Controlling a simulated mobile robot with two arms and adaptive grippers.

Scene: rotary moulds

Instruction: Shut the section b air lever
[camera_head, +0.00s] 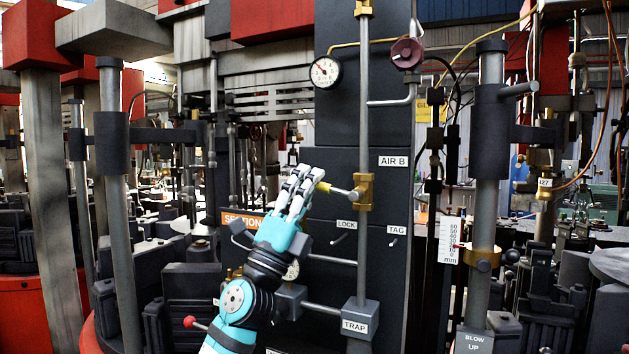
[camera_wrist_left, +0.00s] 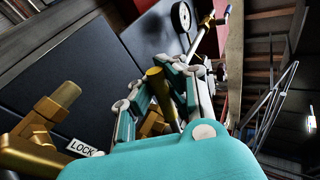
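The section b air lever (camera_head: 341,191) is a grey rod with a yellow-brass tip. It lies nearly level, pointing left from a brass valve (camera_head: 364,192) on a vertical pipe, below the AIR B label (camera_head: 392,161). My left gripper (camera_head: 304,183), teal with white and grey fingers, is at the lever's tip end. In the left wrist view its fingers (camera_wrist_left: 162,82) stand apart, with a brass cylinder (camera_wrist_left: 160,92) showing between them. I cannot tell whether they touch it. My right gripper is not in view.
A dark panel carries a gauge (camera_head: 325,72), a LOCK label (camera_head: 346,225) with a small peg, and a TAG label (camera_head: 397,229). A TRAP box (camera_head: 355,325) sits below on the pipe. A red round handle (camera_head: 406,53) is above right. Steel columns stand either side.

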